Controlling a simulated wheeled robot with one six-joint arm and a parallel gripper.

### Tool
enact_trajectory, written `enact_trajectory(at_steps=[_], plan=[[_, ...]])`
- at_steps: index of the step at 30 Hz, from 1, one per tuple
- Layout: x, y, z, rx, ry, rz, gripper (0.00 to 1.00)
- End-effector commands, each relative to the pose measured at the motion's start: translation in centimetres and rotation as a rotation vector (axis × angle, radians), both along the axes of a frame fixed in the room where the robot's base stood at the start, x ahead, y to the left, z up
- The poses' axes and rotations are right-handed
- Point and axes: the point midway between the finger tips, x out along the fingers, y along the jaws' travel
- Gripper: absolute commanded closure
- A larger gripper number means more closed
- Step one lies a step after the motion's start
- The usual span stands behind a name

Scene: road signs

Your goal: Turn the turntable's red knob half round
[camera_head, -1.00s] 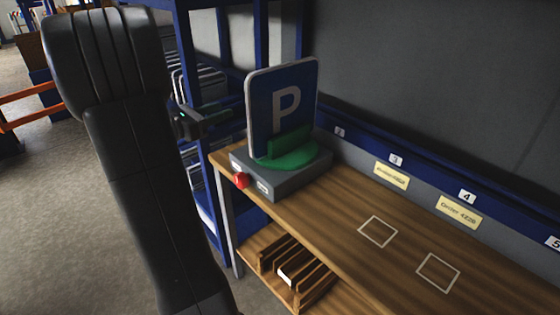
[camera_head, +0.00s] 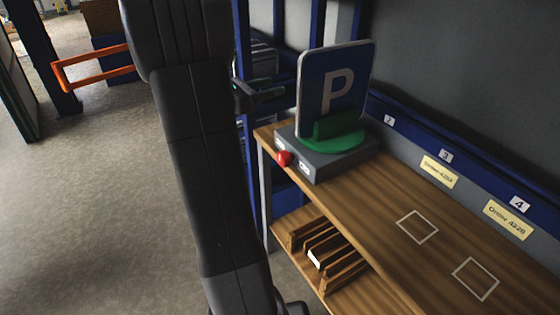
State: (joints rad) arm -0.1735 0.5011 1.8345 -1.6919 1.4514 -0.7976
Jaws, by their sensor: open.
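The turntable is a grey box (camera_head: 318,166) with a green round plate (camera_head: 336,143) on top, standing at the far left end of the wooden bench. A blue parking sign (camera_head: 335,92) with a white P stands upright in the green holder on the plate. The red knob (camera_head: 284,158) sticks out of the front left face of the box. My gripper (camera_head: 266,93) is open and empty, left of the sign and higher in the picture than the knob, apart from both. Part of the gripper is hidden behind my arm.
The wooden bench (camera_head: 385,215) has two white square outlines and is otherwise clear. A slotted wooden rack (camera_head: 335,262) sits on the lower shelf. Blue shelving (camera_head: 352,25) stands behind. An orange rail (camera_head: 92,70) is at the far left, with open floor (camera_head: 100,210) before it.

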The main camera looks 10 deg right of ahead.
Motion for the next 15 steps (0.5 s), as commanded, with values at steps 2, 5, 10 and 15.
enact_trajectory(at_steps=[2, 5, 10, 15], plan=[[0.0, 0.1, -0.3, 0.007, -0.019, 0.000, 0.37], [-0.1, 0.3, -1.5, 0.035, -0.099, 0.000, 0.31], [-0.3, 1.1, -4.5, 0.139, -0.393, 0.005, 0.31], [-0.5, 2.0, -7.4, 0.262, -0.739, 0.007, 0.31]])
